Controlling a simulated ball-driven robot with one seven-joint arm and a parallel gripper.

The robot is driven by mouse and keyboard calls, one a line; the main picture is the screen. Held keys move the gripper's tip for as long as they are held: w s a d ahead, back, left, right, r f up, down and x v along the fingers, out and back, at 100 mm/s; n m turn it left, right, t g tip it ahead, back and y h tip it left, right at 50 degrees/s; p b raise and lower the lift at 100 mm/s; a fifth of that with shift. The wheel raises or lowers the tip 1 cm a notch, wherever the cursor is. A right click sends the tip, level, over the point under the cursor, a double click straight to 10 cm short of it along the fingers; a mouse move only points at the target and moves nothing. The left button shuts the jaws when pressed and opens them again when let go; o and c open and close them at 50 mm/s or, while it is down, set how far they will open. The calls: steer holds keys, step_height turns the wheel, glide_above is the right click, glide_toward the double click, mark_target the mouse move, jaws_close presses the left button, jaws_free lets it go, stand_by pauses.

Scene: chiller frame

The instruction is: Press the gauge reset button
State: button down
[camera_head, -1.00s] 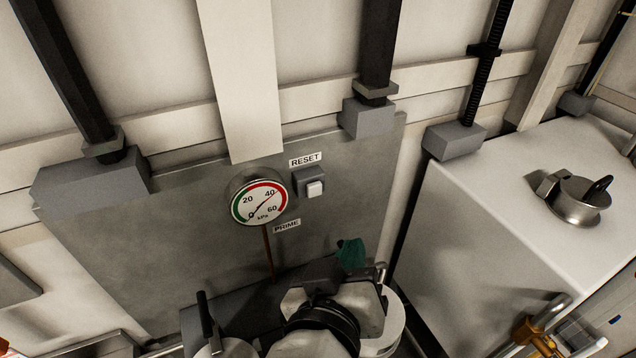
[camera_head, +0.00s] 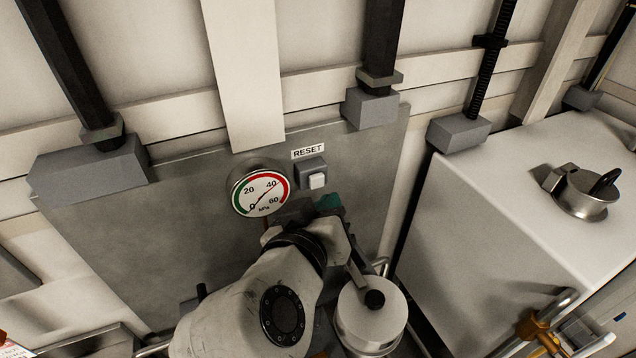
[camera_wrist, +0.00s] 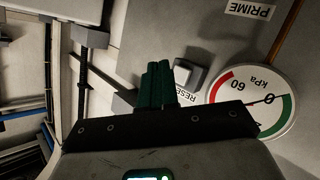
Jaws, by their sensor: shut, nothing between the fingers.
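The reset button (camera_head: 317,181) is a small white square cap on a grey housing under a RESET label (camera_head: 308,152), on a grey metal panel. In the wrist view the button housing (camera_wrist: 187,73) shows just right of my fingertips. My gripper (camera_head: 328,204) has green fingertips, shut and empty, just below the button in the head view. The shut fingers (camera_wrist: 157,84) also show in the wrist view. Whether they touch the button cannot be told, but the cap looks uncovered in the head view. The round gauge (camera_head: 260,193) sits left of the button, with my wrist close below it.
The PRIME label (camera_wrist: 250,9) shows in the wrist view, with a thin brown rod near it. Grey blocks (camera_head: 371,108) with black posts stand along the panel's top. A white box (camera_head: 500,220) with a metal latch (camera_head: 580,192) stands at right. The panel's left part is clear.

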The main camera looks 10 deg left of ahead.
steer(key=shift+w+a, duration=0.35)
steer(key=shift+w, duration=0.15)
steer(key=shift+w, duration=0.1)
stand_by(1.7)
steer(key=shift+w+a, duration=0.2)
steer(key=shift+w, duration=0.05)
steer(key=shift+w+a, duration=0.25)
steer(key=shift+w, duration=0.05)
stand_by(0.9)
steer(key=shift+s, duration=0.1)
steer(key=shift+s+d, duration=0.45)
steer(key=shift+s, duration=0.15)
steer(key=shift+s+d+p, duration=0.4)
steer(key=shift+s+d, duration=0.3)
steer(key=shift+s, duration=0.35)
steer(key=shift+s+d+p, duration=0.4)
steer(key=shift+s+d, duration=0.3)
steer(key=shift+s, duration=0.35)
